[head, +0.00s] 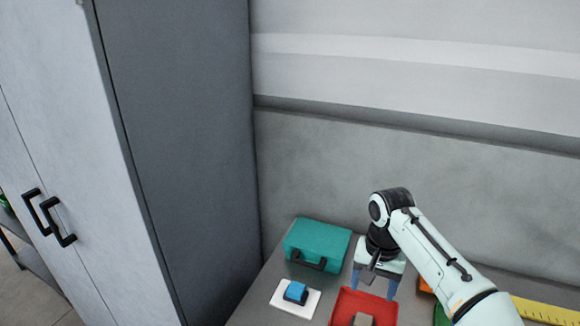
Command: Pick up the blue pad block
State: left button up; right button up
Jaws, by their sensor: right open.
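The blue pad block (296,291) is a small blue block with a dark lower part. It sits on a white square plate (284,306) on the grey table, near the table's left edge. My right gripper (374,291) points down over the table, to the right of the blue block and apart from it. Its two blue-grey fingers are spread and nothing shows between them. They are above the back of a red tray. My left gripper is out of view.
A teal case (317,247) with a dark handle stands behind the block. The red tray (378,309) holds a grey-brown piece (363,320). A yellow ruler-like strip (545,311) lies at right. A tall grey cabinet (185,150) rises left of the table; a wall is behind.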

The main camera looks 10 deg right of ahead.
aim_at(295, 292)
jog(key=k, duration=1.5)
